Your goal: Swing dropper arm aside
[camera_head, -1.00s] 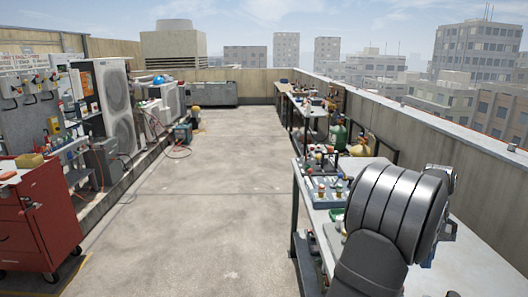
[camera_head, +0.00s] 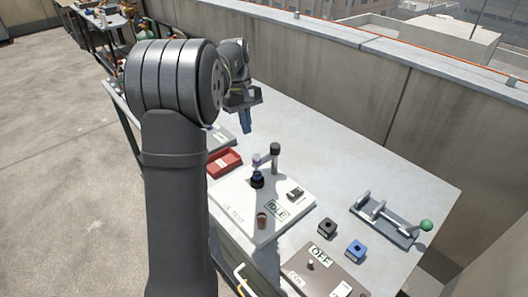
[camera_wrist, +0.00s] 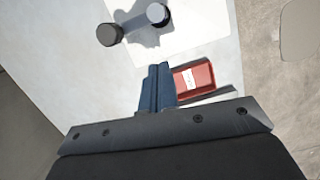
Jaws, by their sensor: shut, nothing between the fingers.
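The dropper arm (camera_head: 267,156) is a short grey bar from a dark-capped upright post (camera_head: 275,158) to a purple-tinted dropper end. That end is above a dark round holder (camera_head: 257,181) on a white board marked "UV TEST" and "IDLE" (camera_head: 277,211). My gripper (camera_head: 246,127) has blue fingers pressed together and empty. It is above the bench, behind and left of the post, apart from it.
A red tray (camera_head: 224,163) lies beside the board, close to the fingers in the wrist view (camera_wrist: 195,78). The bench is clear toward the wall.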

